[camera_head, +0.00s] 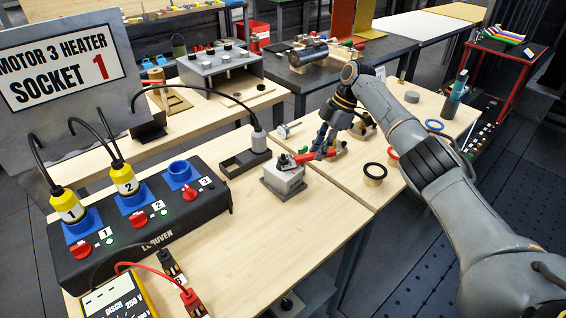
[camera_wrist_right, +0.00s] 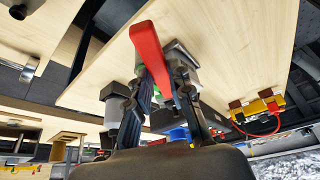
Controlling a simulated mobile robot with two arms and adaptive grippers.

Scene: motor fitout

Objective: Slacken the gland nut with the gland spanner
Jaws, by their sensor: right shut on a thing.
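My right gripper (camera_head: 328,140) points down over the table and is shut on a red tool, which looks like the gland spanner (camera_head: 304,157). In the right wrist view the red spanner (camera_wrist_right: 150,50) stands out from between the fingers (camera_wrist_right: 165,95). My left gripper is not in view.
A black socket unit (camera_head: 140,225) with yellow plugs stands left of the box. A grey plug (camera_head: 258,141) with a black cable stands in a black tray (camera_head: 236,163) behind.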

